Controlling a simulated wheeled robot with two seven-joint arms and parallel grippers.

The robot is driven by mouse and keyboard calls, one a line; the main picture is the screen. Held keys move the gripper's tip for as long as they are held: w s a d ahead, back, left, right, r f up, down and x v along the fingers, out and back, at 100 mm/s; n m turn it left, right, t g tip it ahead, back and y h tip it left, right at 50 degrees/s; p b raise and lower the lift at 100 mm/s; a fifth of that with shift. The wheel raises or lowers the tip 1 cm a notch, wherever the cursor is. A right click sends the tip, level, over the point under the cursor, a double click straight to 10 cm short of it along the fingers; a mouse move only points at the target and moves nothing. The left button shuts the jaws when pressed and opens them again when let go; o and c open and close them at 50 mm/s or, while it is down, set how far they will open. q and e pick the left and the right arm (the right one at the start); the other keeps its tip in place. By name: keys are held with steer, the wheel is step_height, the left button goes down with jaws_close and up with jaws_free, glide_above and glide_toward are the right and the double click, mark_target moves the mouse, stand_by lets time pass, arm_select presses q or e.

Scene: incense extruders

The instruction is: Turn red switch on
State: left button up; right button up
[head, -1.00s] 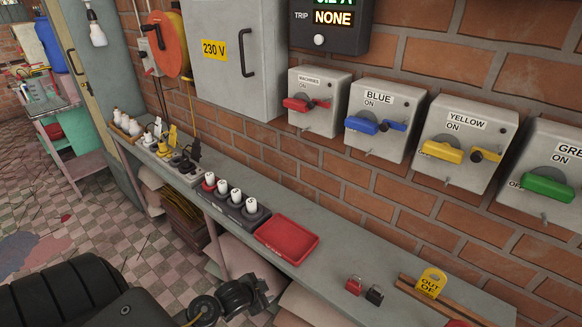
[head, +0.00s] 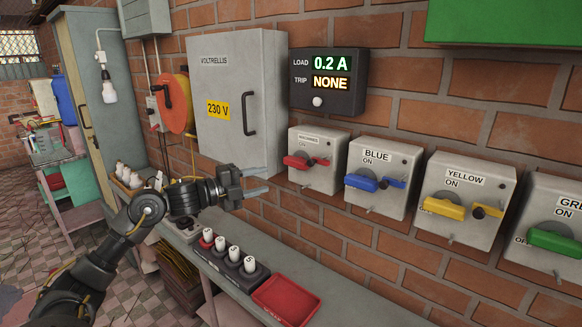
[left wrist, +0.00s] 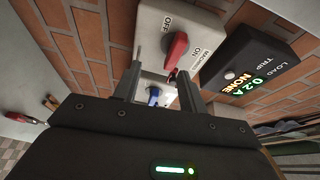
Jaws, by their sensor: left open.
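The red switch (head: 298,162) is a red lever on a grey box labelled MACHINES, mounted on the brick wall. Its lever lies roughly level, with the ON label above it. In the left wrist view the red lever (left wrist: 176,50) shows just beyond the fingertips, near the OFF and ON labels. My left gripper (head: 262,182) is open and empty, to the left of and slightly below the red switch in the head view. It appears apart from the lever. My right gripper is out of view.
Blue (head: 362,182), yellow (head: 443,208) and green (head: 553,240) switch boxes continue rightward. A display (head: 328,80) reads 0.2 A and NONE. A grey 230 V cabinet (head: 230,75) is to the left. Below, the bench holds a red tray (head: 286,299) and white-topped pegs.

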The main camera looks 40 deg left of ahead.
mark_target(292, 164)
arm_select(q)
steer(key=shift+m+h, duration=0.4)
steer(key=shift+m, duration=0.2)
steer(key=w+d+r+p, duration=0.1)
steer(key=w, duration=0.1)
steer(key=w+d+r+p, duration=0.1)
steer(key=w+p, duration=0.1)
steer(key=w, duration=0.1)
steer(key=w+d+r+p, duration=0.1)
steer(key=w+p, duration=0.1)
steer(key=w, duration=0.1)
steer(key=shift+d, duration=0.35)
steer(key=shift+w+d+f, duration=0.1)
steer(key=shift+w+d, duration=0.2)
steer(key=shift+w, duration=0.3)
jaws_close()
